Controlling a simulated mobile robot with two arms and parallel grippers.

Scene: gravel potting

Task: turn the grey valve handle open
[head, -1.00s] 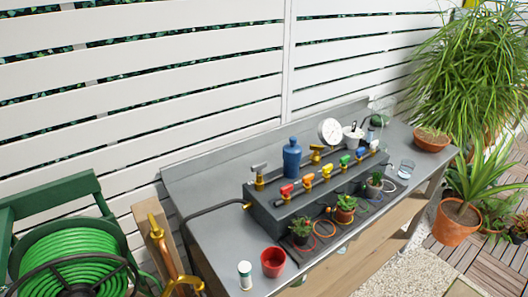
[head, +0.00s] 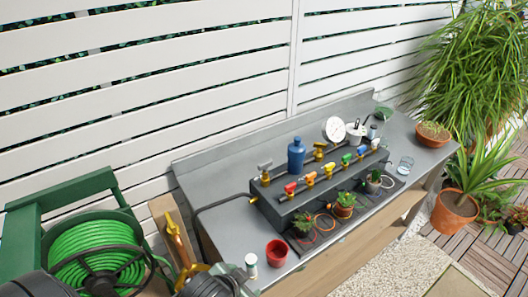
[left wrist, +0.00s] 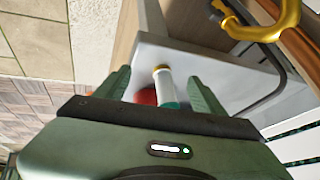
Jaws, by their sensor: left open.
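The grey valve handle (head: 265,166) is a small grey T-shaped grip on a brass stem at the left end of the dark manifold box (head: 268,208). Part of my left arm shows at the bottom edge of the head view, well in front of the handle; its fingertips cannot be made out there. In the left wrist view my left gripper (left wrist: 162,86) is open, with two green fingers apart. The grey handle is not seen in that view. My right gripper is not in view.
A white bottle with a green end (left wrist: 164,86) appears between the fingers, with a red cup (head: 277,252) beside it on the grey bench (head: 222,222). Coloured valves, a blue bottle (head: 296,155) and a gauge (head: 335,129) crowd the manifold. A hose reel (head: 95,250) stands left.

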